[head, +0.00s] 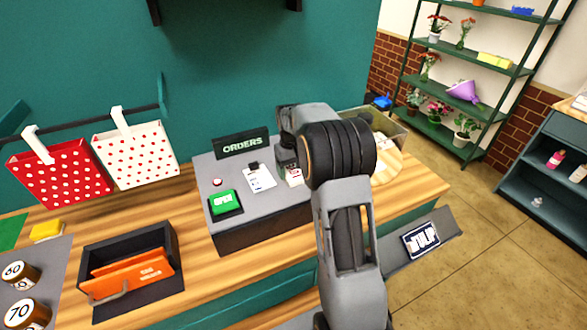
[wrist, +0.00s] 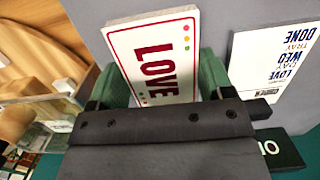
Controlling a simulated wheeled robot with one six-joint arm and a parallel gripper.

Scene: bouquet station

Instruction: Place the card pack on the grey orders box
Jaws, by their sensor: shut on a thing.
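The card pack (wrist: 155,58) is white with a red border and the word LOVE. It sits between the green finger pads of my gripper (wrist: 160,88), which is shut on it. In the head view the pack (head: 294,176) shows small below my gripper, at the back right of the grey orders box (head: 272,213). The grey top (wrist: 218,30) lies behind the pack in the wrist view. I cannot tell whether the pack touches it. My arm hides the box's right end in the head view.
On the box are a printed order sheet (head: 260,181), a green item (head: 224,204), a red button (head: 217,182) and the ORDERS sign (head: 242,144). The box's front middle top is clear. A dark tray (head: 174,262) stands left; a clear bin (head: 395,130) stands behind right.

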